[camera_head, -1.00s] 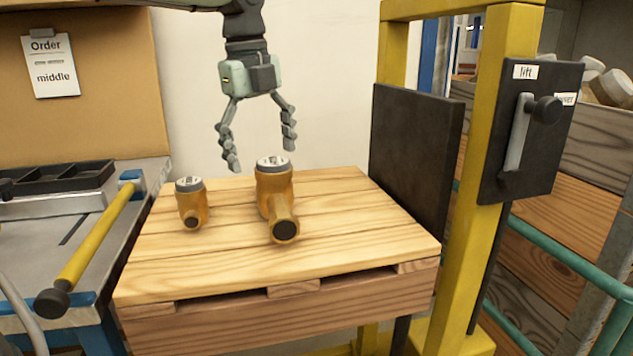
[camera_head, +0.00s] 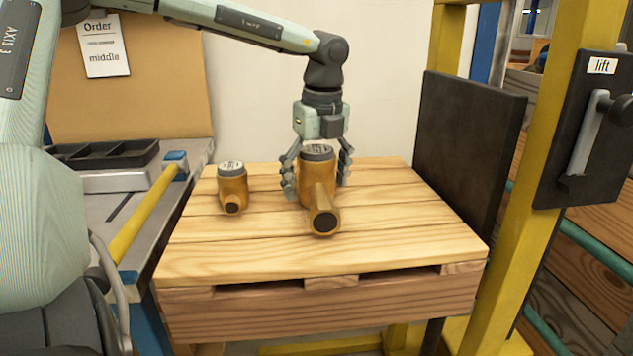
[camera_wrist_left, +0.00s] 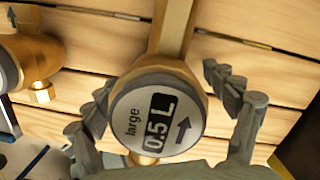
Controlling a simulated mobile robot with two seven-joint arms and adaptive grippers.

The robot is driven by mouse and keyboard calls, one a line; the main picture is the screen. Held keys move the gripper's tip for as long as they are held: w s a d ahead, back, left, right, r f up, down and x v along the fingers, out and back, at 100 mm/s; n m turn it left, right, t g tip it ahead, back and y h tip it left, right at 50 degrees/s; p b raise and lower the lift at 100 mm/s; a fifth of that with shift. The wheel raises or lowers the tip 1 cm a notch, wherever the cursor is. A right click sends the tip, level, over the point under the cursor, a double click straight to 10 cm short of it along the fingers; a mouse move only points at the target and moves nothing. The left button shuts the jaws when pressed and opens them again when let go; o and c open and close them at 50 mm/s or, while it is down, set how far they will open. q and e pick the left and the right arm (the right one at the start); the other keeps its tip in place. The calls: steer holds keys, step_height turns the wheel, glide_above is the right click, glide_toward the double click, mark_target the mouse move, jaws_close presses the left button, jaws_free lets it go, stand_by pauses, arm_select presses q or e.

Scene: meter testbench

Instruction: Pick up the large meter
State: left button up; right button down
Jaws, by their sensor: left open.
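The large meter (camera_head: 318,190) is a brass-coloured body with a grey round top, standing upright on the wooden pallet table (camera_head: 400,225). A smaller brass meter (camera_head: 232,187) stands to the left, apart from the gripper. My right gripper is not in view.
A black panel (camera_head: 465,150) and a yellow frame post (camera_head: 535,170) with a lift lever stand at the right. A grey bench with a black tray (camera_head: 100,153) and a yellow-handled bar is at the left. The pallet's front and right are clear.

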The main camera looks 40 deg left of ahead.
arm_select(q)
steer(key=shift+c, duration=0.2)
steer(key=c, duration=1.9)
steer(key=shift+w+r, duration=0.15)
jaws_close()
steer(key=shift+r, duration=0.15)
